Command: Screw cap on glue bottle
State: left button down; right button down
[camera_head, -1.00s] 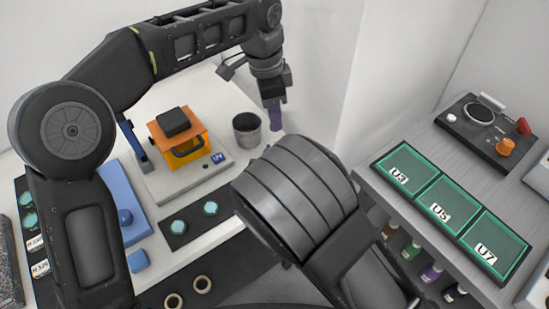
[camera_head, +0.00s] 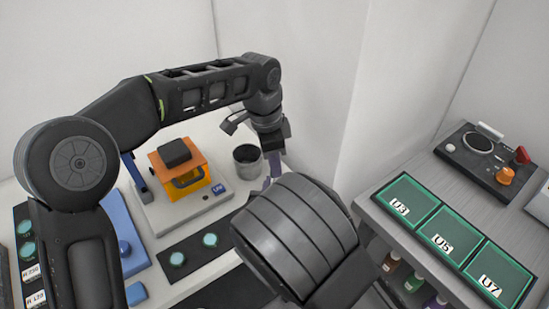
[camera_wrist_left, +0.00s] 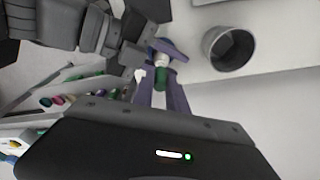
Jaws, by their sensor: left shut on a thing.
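My left gripper (camera_head: 270,168) points down at the right end of the bench; its tips are partly hidden behind my right forearm in the head view. In the left wrist view its two purple fingers (camera_wrist_left: 162,88) are shut on a small green cylinder, which looks like the cap (camera_wrist_left: 162,79). A pale piece, likely the glue bottle (camera_wrist_left: 161,60), lies just beyond the fingertips, in line with the green piece; whether they touch is unclear. My right gripper (camera_wrist_left: 166,50) shows a purple finger beside the pale piece; its grip is unclear. The head view hides it.
A grey open cup (camera_head: 247,160) stands close to the left gripper. An orange UV unit (camera_head: 184,175) is left of it. On the right, a shelf carries green trays (camera_head: 409,199) and a black control box (camera_head: 488,150); several coloured bottles (camera_head: 414,283) stand below.

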dwell(0.7)
pick_arm(q)
jog(key=shift+f, duration=0.85)
jog(key=shift+f, duration=0.55)
dwell(0.4)
jog(key=m+g, duration=0.1)
jog(key=m, duration=1.1)
jog(key=shift+m+y, duration=0.3)
jog(key=shift+m, duration=0.1)
jog(key=m, duration=0.5)
jog(key=shift+d+g+y, duration=0.1)
jog(key=shift+g+y, duration=0.2)
jog(key=shift+g, duration=0.1)
jog(key=m, duration=0.5)
jog(key=shift+w+m+y, duration=0.1)
jog(key=shift+m+y, duration=0.2)
jog(key=shift+m, duration=0.1)
